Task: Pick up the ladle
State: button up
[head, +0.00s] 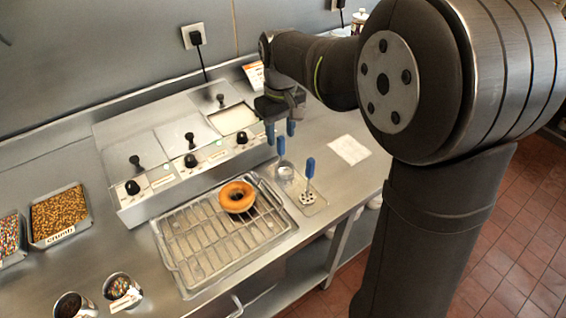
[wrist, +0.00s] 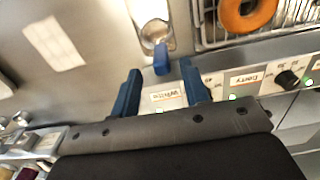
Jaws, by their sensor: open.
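The ladle (head: 284,171) has a round metal bowl and an upright blue handle, and rests at the back of a small metal tray on the counter, right of the wire rack. In the wrist view the ladle (wrist: 161,60) shows its blue handle end just beyond the fingertips, roughly centred between them. My gripper (head: 281,130) has blue fingers that point down, spread apart and empty, above and close to the handle. In the wrist view my gripper (wrist: 160,78) has nothing between its fingers. I cannot tell the exact gap to the handle.
A perforated utensil with a blue handle (head: 310,167) stands close in front of the ladle. A glazed doughnut (head: 237,196) lies on the wire rack (head: 188,262). The glaze warmer (head: 160,205) with black knobs stands behind. A pale card (head: 349,149) lies to the right.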

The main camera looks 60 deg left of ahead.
aim_at(281, 148)
jog(key=f, duration=0.5)
jog(key=shift+s+d, duration=0.15)
jog(key=shift+d, duration=0.15)
grip_shut()
